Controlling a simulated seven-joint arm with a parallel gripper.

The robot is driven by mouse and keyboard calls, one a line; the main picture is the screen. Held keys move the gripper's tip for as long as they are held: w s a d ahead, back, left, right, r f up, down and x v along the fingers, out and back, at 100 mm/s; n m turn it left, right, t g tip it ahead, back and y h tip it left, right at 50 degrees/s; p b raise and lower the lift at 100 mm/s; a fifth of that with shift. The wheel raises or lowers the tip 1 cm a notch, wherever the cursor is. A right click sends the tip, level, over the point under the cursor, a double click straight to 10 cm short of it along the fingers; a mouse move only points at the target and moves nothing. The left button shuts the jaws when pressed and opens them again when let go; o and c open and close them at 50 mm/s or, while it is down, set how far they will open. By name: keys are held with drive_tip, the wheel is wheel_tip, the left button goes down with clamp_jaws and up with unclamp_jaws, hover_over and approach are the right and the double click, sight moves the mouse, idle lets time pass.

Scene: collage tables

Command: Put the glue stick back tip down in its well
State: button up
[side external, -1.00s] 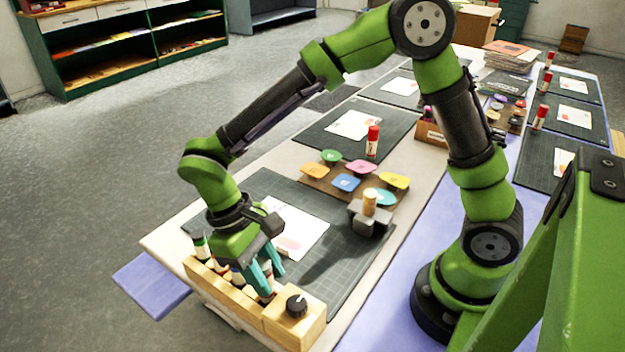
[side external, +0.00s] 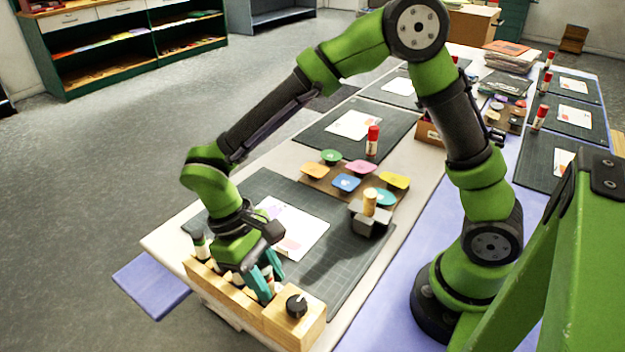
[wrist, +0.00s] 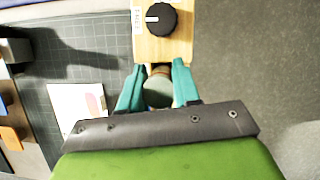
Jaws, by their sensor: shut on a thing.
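The wooden rack (side external: 235,294) stands along the near edge of the table, with several stick-like items in its wells. My gripper (side external: 266,290) is low over the rack, close to the end with the black knob. In the wrist view my gripper (wrist: 158,88) has its teal fingers shut on the glue stick (wrist: 158,93), seen end-on as a pale round end. The glue stick's lower part is hidden, so I cannot tell which way its tip points or how deep it sits in a well.
A black knob (side external: 296,305) sits on the rack's right end; it also shows in the wrist view (wrist: 160,18). A white-capped stick (side external: 200,246) stands at the rack's left end. Behind are a cutting mat (side external: 340,262), paper, coloured pads (side external: 346,183) and a grey block holding a cork-coloured cylinder (side external: 370,202).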

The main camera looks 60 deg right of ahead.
drive_tip(key=shift+f, duration=0.25)
drive_tip(key=shift+f, duration=0.25)
drive_tip(key=shift+f, duration=0.2)
idle(0.5)
drive_tip(key=o, duration=1)
drive_tip(key=shift+a, duration=0.1)
drive_tip(key=shift+o, duration=0.2)
drive_tip(key=shift+s, duration=0.1)
drive_tip(key=shift+r, duration=3.8)
